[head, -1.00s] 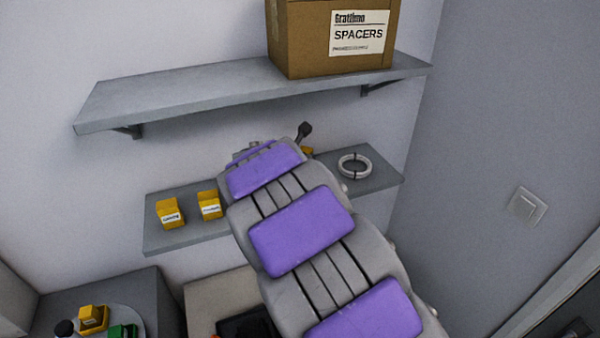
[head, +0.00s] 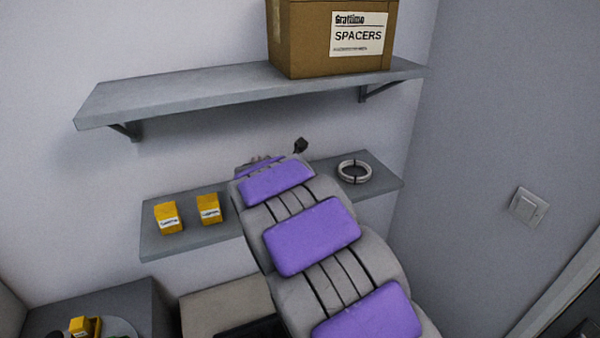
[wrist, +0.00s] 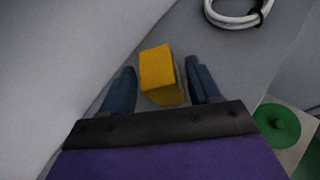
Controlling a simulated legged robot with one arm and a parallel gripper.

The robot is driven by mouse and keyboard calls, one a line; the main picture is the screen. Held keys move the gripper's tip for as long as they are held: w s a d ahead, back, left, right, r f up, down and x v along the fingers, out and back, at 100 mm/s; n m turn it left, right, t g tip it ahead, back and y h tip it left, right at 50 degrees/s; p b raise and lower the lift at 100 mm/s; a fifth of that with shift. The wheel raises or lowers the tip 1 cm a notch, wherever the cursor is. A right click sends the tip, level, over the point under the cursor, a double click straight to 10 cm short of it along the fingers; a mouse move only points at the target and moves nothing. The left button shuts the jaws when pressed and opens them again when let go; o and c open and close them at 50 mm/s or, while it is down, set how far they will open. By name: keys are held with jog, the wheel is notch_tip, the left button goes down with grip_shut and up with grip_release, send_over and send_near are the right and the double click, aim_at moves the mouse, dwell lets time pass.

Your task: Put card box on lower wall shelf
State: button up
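A yellow card box (wrist: 158,70) sits between the two fingers of my gripper (wrist: 162,88) in the wrist view. Narrow gaps show between the box and both dark blue fingers, so the gripper looks open around it. The box appears to rest on the grey lower wall shelf (wrist: 185,25). In the head view my arm hides this box and most of the gripper. The lower wall shelf (head: 190,240) shows on both sides of my arm.
Two labelled yellow boxes (head: 168,218) (head: 209,210) stand on the lower shelf's left part. A white cable coil (head: 354,170) lies on its right part. The upper shelf (head: 200,92) above carries a large SPACERS carton (head: 330,40).

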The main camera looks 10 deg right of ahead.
jog(key=shift+o, duration=0.4)
jog(key=shift+a, duration=1)
jog(key=shift+s+d+r, duration=0.2)
jog(key=shift+d, duration=0.1)
jog(key=v, duration=0.2)
jog(key=p+v, duration=0.1)
jog(key=v, duration=0.1)
jog(key=shift+s+d+r, duration=0.2)
jog(key=shift+d+r, duration=0.1)
jog(key=shift+d, duration=0.05)
jog(key=w+a+f+p+v, duration=0.1)
jog(key=v, duration=0.6)
jog(key=s+d+f+m+g+h, duration=0.1)
jog(key=s+d+m+g, duration=0.3)
jog(key=s+d+m, duration=0.55)
jog(key=s+d+f+m+g, duration=0.25)
jog(key=s+d+m, duration=0.3)
jog(key=s, duration=0.65)
jog(key=s+a+f+m+g+y, duration=0.1)
jog(key=s+a+m+g+y, duration=0.1)
jog(key=s, duration=0.5)
jog(key=s+a+f+m+g+y, duration=0.2)
jog(key=s+a+m, duration=0.2)
jog(key=s+m, duration=0.2)
jog(key=s+a+f+m+g+y, duration=0.2)
jog(key=s+m, duration=0.3)
jog(key=s, duration=0.4)
jog(key=shift+s+a+y, duration=0.35)
jog(key=shift+a+y, duration=0.25)
jog(key=shift+a, duration=0.2)
